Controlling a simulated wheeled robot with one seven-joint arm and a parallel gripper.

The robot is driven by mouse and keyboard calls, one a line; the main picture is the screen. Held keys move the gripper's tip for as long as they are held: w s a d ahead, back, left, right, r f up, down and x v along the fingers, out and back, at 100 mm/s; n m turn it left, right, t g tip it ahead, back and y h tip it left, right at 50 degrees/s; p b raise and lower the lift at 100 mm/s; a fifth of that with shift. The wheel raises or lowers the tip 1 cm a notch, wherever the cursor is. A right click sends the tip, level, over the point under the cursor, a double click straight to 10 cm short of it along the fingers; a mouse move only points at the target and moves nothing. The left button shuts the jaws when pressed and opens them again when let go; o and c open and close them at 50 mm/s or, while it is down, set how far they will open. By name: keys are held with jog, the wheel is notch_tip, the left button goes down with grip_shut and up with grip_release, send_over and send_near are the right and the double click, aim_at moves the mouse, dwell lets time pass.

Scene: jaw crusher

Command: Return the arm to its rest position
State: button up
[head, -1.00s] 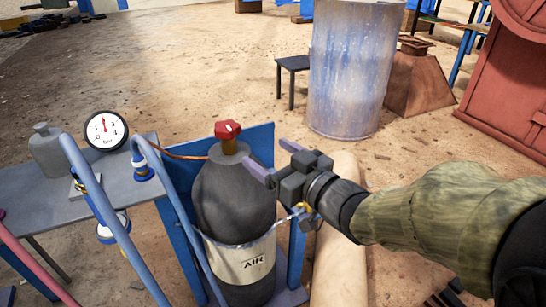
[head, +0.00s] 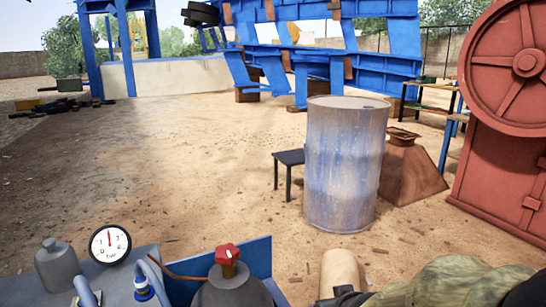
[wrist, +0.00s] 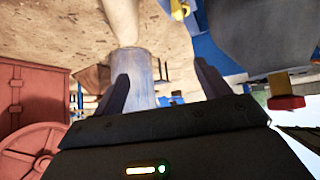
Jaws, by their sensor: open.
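My gripper (wrist: 163,85) shows in the wrist view, its two dark fingers apart with nothing held between them. That view is upside down. In the head view only part of my arm, with its camouflage sleeve, shows at the bottom right; the gripper is below the frame. The grey air cylinder (head: 232,292) with its red valve knob (head: 228,254) stands at the bottom centre-left. In the wrist view the cylinder (wrist: 262,32) and knob (wrist: 286,97) are on the right, apart from the fingers.
A pressure gauge (head: 109,244) and a small grey bottle (head: 57,265) are at the lower left. A blue-grey drum (head: 344,170), a black stool (head: 289,158) and a red machine with a wheel (head: 524,62) stand beyond. The sandy ground at left is open.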

jog(key=s+d+m+g+p, duration=0.2)
jog(key=s+g+p, duration=0.35)
jog(key=s, duration=0.35)
notch_tip(320, 180, up, 37)
jog(key=p, duration=3.6)
jog(key=shift+r+g+h+p, duration=0.15)
jog(key=shift+g+h+p, duration=0.25)
jog(key=shift+g, duration=0.05)
jog(key=shift+a, duration=0.1)
jog(key=shift+c, duration=0.3)
